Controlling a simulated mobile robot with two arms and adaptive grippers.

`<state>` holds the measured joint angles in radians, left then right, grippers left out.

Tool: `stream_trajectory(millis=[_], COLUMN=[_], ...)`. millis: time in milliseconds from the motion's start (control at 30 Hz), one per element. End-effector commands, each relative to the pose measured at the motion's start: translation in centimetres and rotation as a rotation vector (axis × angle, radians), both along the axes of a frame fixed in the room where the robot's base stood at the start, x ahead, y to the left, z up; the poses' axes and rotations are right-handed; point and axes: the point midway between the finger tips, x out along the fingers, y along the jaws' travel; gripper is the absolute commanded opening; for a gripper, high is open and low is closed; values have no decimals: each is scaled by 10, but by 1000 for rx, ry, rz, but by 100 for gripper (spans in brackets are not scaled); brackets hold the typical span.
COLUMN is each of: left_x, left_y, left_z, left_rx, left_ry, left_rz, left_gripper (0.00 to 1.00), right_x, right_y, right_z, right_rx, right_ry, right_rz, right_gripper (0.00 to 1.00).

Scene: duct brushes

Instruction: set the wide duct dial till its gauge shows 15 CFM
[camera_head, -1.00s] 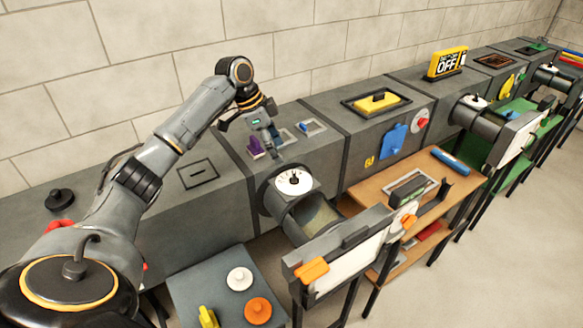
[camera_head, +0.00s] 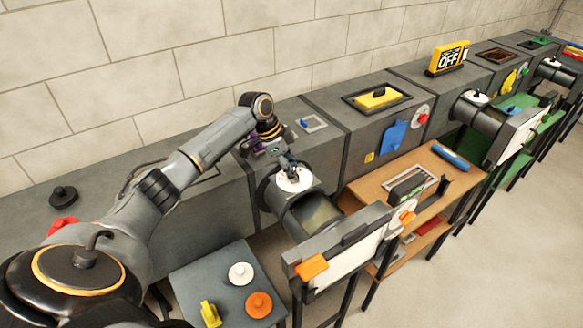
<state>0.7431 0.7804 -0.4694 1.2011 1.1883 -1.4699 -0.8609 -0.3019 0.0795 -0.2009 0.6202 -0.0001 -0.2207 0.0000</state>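The wide duct dial (camera_head: 296,181) is a white round face on top of the near wide grey duct (camera_head: 318,213), left of the picture's middle. My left gripper (camera_head: 291,172) is right over the dial, its fingertips at or just above the dial's middle. It hides the dial's knob and part of the face. I cannot tell whether the fingers touch or grip the knob. The gauge reading cannot be made out. My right gripper is not in view.
A small grey table (camera_head: 215,280) at the front holds a white knob (camera_head: 241,272), an orange knob (camera_head: 258,304) and a yellow piece (camera_head: 210,314). A wooden table (camera_head: 450,190) stands to the right.

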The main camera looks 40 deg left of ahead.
Motion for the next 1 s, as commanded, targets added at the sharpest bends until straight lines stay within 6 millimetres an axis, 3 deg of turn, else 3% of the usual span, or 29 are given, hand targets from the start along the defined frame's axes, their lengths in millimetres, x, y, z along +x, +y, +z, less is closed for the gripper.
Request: stream_trajectory(millis=[33,133,167,467,1000], left_x=[0,0,0,-1,-2], left_y=[0,0,0,-1,-4], left_z=[0,0,0,3,5], left_rx=[0,0,0,0,-3], left_ry=[0,0,0,1,2], left_rz=[0,0,0,47,389], left_gripper=[30,9,8,8,8], right_x=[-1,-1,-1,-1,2], right_y=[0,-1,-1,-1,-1], right_z=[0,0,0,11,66], right_rx=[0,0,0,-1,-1], right_ry=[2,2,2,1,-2], right_rz=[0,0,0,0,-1], right_gripper=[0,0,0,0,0])
